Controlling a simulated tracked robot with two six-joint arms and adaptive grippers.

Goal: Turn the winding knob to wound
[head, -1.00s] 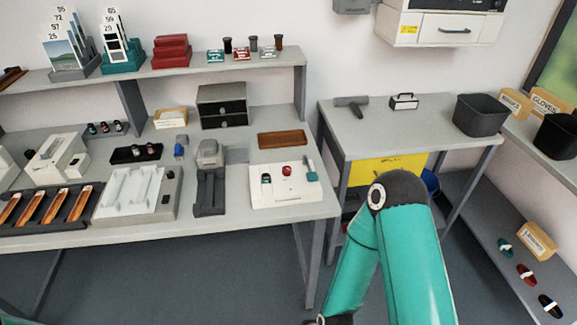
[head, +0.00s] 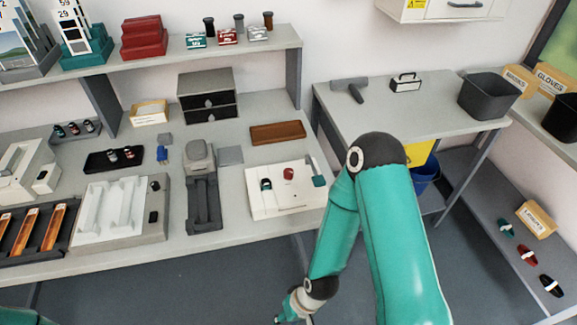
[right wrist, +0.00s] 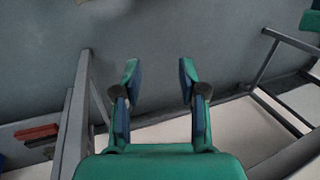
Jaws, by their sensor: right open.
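A white panel device (head: 290,204) lies at the right front of the long bench in the head view. On it are a red round knob (head: 288,173), a small dark-and-green part (head: 266,184) and a teal lever-like part (head: 319,181) at its right side. I cannot tell which of these is the winding knob or read its setting. My right gripper (right wrist: 160,82) is open and empty in the right wrist view, with floor and bench legs behind it. In the head view my right arm hangs low, in front of the bench and below the panel. My left gripper is not seen.
A grey stand-like device (head: 203,190) and a white-and-grey tray unit (head: 118,212) stand left of the panel. A brown tray (head: 278,132) lies behind it. A side table (head: 425,110) holds a dark bin (head: 490,95). A gap separates it from the bench.

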